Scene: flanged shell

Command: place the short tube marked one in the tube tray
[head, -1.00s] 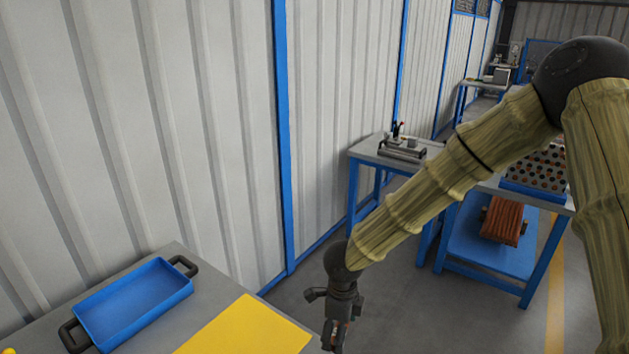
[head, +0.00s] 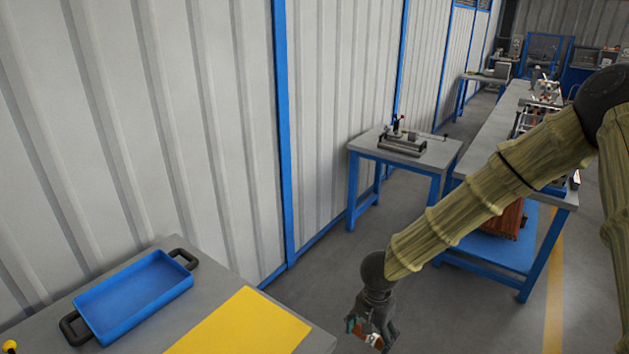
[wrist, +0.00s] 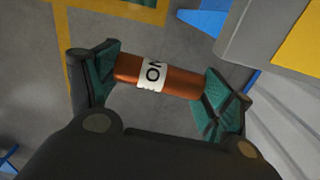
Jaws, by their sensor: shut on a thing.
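A short copper-brown tube (wrist: 183,82) with a white label band lies across between the two finger pads in the wrist view. The black letters on the band are only partly visible, and look like part of "ONE". My gripper (head: 366,332) is shut on the tube, pads at its two ends, and holds it in the air right of the grey table. A blue tray (head: 135,295) with two black handles sits on that table at the lower left, and looks empty. My gripper is well to the right of it.
A yellow mat (head: 245,325) lies on the grey table (head: 215,270) between the tray and my gripper. A ribbed wall stands behind. A small table (head: 420,155) with a fixture and a long bench (head: 490,140) stand further back. Floor is open below my gripper.

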